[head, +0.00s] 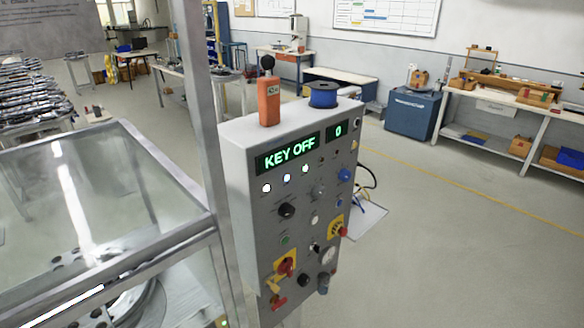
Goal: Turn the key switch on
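A grey control box (240,180) stands upright in the middle of the head view, its front panel angled to the right. A display (290,152) on it reads "KEY OFF" in green letters, and a smaller display (338,130) reads "0". The panel carries several knobs, lamps and switches. A small metallic switch (315,247) low in the middle of the panel may be the key switch, but it is too small to tell. Neither of my grippers is in view.
A black knob (287,210), a red-and-yellow rotary switch (286,267) and a red button (343,231) crowd the panel. An orange device (268,103) and a blue spool (323,96) sit on top. A metal post and glass-topped enclosure (100,190) stand left; floor at right is clear.

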